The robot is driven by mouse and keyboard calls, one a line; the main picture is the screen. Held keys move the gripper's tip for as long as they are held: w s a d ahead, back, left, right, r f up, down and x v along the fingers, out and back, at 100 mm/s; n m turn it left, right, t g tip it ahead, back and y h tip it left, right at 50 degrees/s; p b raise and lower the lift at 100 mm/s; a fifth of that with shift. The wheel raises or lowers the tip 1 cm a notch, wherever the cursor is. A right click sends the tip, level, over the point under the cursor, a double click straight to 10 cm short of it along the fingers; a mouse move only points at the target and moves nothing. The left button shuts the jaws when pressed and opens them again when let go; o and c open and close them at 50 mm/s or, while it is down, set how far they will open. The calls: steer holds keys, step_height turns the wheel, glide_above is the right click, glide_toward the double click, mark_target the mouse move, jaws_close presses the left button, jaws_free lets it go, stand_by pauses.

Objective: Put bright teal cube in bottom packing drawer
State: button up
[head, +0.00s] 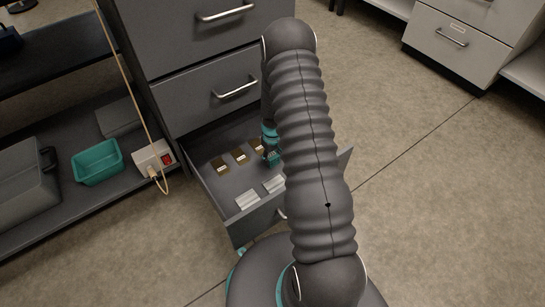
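The bottom drawer (215,203) of the grey cabinet is pulled open. My arm reaches down over it, and my gripper (271,157) is low inside, near the drawer's back right part. The gripper is small and partly covered by my own arm, so I cannot tell whether its fingers are open or shut. Teal patches show at the wrist and around the gripper. I cannot tell whether any of this teal is the bright teal cube, and I see no separate cube elsewhere.
In the drawer lie brown labelled pieces (240,156) and pale ribbed blocks (247,199). The closed drawer (208,93) above has a bar handle. On the left shelf are a teal bin (97,162), a grey case (24,185) and a power strip (153,158) with a cable. Floor at right is clear.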

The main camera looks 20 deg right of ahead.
steer(key=o, duration=0.3)
steer(key=shift+r, duration=0.1)
step_height(320, 180, up, 13)
steer(key=p, duration=0.2)
step_height(320, 180, up, 14)
steer(key=t, duration=0.1)
glide_above(272, 155)
steer(key=s+a, duration=0.3)
steer(key=a, duration=0.1)
steer(key=s+a+r+m+t, duration=0.1)
steer(key=s+a+r, duration=0.15)
steer(key=r, duration=0.35)
steer(key=s+a+r+t, duration=0.1)
steer(key=s+r, duration=0.2)
steer(key=r, duration=0.2)
steer(key=s+a+r+t, duration=0.1)
steer(key=s+r, duration=0.2)
steer(key=s, duration=0.3)
steer(key=s+a+r, duration=0.2)
steer(key=s+r, duration=0.2)
steer(key=s, duration=0.3)
steer(key=s+a+r+m+t, duration=0.1)
steer(key=s+a+r, duration=0.1)
steer(key=s, duration=0.4)
steer(key=shift+s+r+t, duration=0.15)
steer(key=shift+s+r, duration=0.05)
steer(key=shift+r, duration=0.25)
steer(key=shift+s+r+t, duration=0.15)
steer(key=shift+s+r, duration=0.05)
steer(key=shift+r, duration=0.25)
